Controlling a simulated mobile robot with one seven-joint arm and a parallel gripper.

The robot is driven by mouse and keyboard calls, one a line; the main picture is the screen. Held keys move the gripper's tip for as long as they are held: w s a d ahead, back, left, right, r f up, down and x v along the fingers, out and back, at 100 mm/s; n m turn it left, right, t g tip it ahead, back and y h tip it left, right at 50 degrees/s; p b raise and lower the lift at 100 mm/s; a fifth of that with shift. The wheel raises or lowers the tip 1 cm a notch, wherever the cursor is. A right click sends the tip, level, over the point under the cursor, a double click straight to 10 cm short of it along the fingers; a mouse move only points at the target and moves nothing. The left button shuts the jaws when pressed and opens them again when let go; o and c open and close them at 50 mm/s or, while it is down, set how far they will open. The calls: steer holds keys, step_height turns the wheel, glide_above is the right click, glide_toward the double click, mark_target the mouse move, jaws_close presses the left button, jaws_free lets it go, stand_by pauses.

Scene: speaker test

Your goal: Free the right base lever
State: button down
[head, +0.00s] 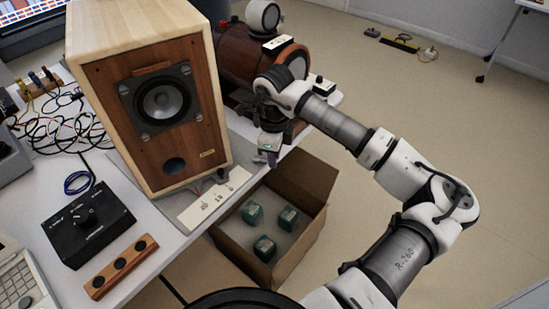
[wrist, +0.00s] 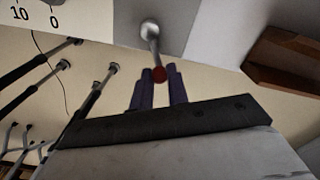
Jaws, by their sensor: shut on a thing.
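The wooden speaker (head: 160,110) stands upright on a base at the table's right edge. My gripper (head: 268,158) is low beside the speaker's right side, above the cardboard box. In the wrist view my gripper's two dark purple fingers (wrist: 160,88) are shut on the red tip of a short metal lever (wrist: 150,38). The lever has a rounded silver end. It appears to be the right base lever; the head view does not show it clearly. A white scale plate (head: 212,200) marked 20, 10 and 0 lies in front of the base, and also shows in the wrist view (wrist: 38,14).
An open cardboard box (head: 300,238) with several green blocks stands below the table edge. A wooden barrel-like device (head: 240,55) is behind the speaker. A black control box (head: 88,225), a wooden strip (head: 121,266) and tangled cables (head: 60,130) lie on the left.

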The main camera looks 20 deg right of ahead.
steer(key=shift+s+a+m+b, duration=0.15)
steer(key=shift+m+b, duration=0.3)
steer(key=shift+m, duration=0.05)
steer(key=c, duration=1.4)
jaws_free()
steer(key=shift+o, duration=0.2)
step_height(320, 180, up, 14)
steer(key=b, duration=0.1)
steer(key=shift+s+f, duration=0.1)
